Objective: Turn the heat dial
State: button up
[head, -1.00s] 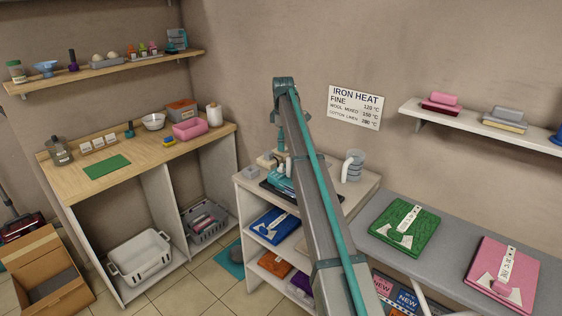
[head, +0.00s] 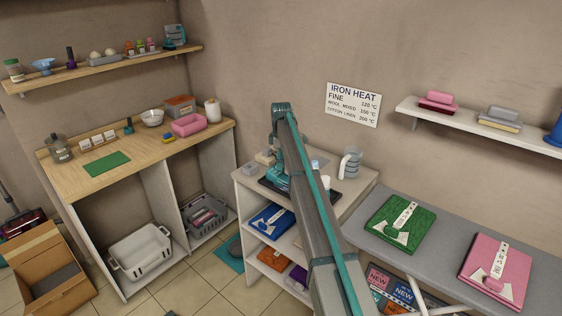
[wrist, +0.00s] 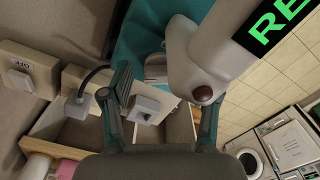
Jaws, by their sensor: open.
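In the wrist view my gripper (wrist: 167,90) is open, with one dark teal finger on each side and nothing held between them. Close by, at the right finger, is a pale rounded body (wrist: 205,50) with a round brown knob (wrist: 203,95); I cannot tell for sure whether this is the heat dial. A black display (wrist: 272,22) with green letters starting "RE" is beside it. A teal surface (wrist: 140,35) lies behind. In the head view a teal shape (head: 275,180) is on the low cabinet, partly hidden by my arm; I cannot separate iron from gripper there.
An IRON HEAT sign (head: 353,105) on the wall lists Fine 120, Wool Mixed 150, Cotton Linen 200 °C. A grey jug (head: 350,163) stands on the cabinet. Tagged green cloth (head: 385,222) and pink cloth (head: 480,270) lie on the grey board. A grey box (wrist: 150,105) is between my fingers' view.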

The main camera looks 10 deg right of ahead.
grip_shut()
jog(key=shift+m+b, duration=0.5)
jog(key=shift+m, duration=1.6)
grip_release()
jog(key=shift+r, duration=0.15)
notch_tip(320, 180, up, 12)
